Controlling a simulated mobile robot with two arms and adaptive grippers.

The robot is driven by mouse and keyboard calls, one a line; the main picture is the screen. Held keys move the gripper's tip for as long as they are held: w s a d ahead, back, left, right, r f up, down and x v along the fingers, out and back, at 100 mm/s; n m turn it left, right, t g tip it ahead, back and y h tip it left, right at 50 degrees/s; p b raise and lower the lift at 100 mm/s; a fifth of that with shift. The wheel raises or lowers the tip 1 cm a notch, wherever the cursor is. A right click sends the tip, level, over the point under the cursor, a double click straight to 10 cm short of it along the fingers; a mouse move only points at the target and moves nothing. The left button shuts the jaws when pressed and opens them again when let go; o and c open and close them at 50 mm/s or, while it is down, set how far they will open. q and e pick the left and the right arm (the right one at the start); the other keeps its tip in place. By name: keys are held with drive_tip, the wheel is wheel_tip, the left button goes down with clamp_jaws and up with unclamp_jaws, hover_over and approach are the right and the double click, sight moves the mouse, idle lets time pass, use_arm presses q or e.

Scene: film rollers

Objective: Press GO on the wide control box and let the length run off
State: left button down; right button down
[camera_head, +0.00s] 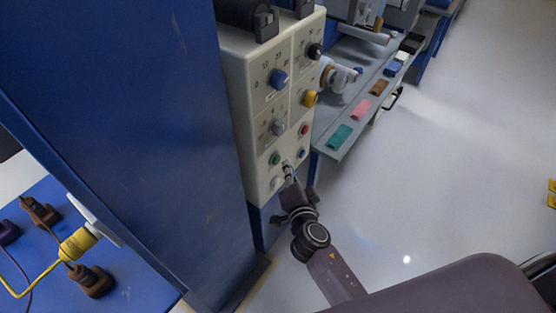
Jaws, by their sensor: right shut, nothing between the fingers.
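The wide control box (240,115) is a cream panel on the side of a blue frame, at the upper middle of the head view. It carries a blue knob (279,78), a grey knob (278,128), a black knob (315,51) and a yellow knob (310,97). Below them are a green button (275,159), a white button (275,183), a red button (304,129) and a blue button (303,154). I cannot read a GO label. My right gripper (287,168) is shut and empty, its tips between the lower buttons; contact is unclear. My left gripper is not in view.
A tall blue panel (140,130) stands left of the box. A grey shelf (336,148) with coloured blocks is at the right. Brown plugs and a yellow connector (78,243) lie at the lower left. Open grey floor (440,170) fills the right side.

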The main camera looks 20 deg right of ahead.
drive_tip(key=shift+w, duration=0.1)
drive_tip(key=shift+w+a+b, duration=0.25)
drive_tip(key=shift+b, duration=0.1)
drive_tip(key=shift+w+a, duration=0.3)
drive_tip(key=shift+w, duration=0.05)
idle(0.9)
drive_tip(key=shift+s+d+b, duration=0.3)
drive_tip(key=shift+s+d, duration=0.2)
drive_tip(key=shift+s, duration=0.2)
drive_tip(key=shift+s+d, duration=0.8)
drive_tip(key=shift+s, duration=0.2)
drive_tip(key=shift+s+d, duration=0.8)
drive_tip(key=shift+s, duration=0.2)
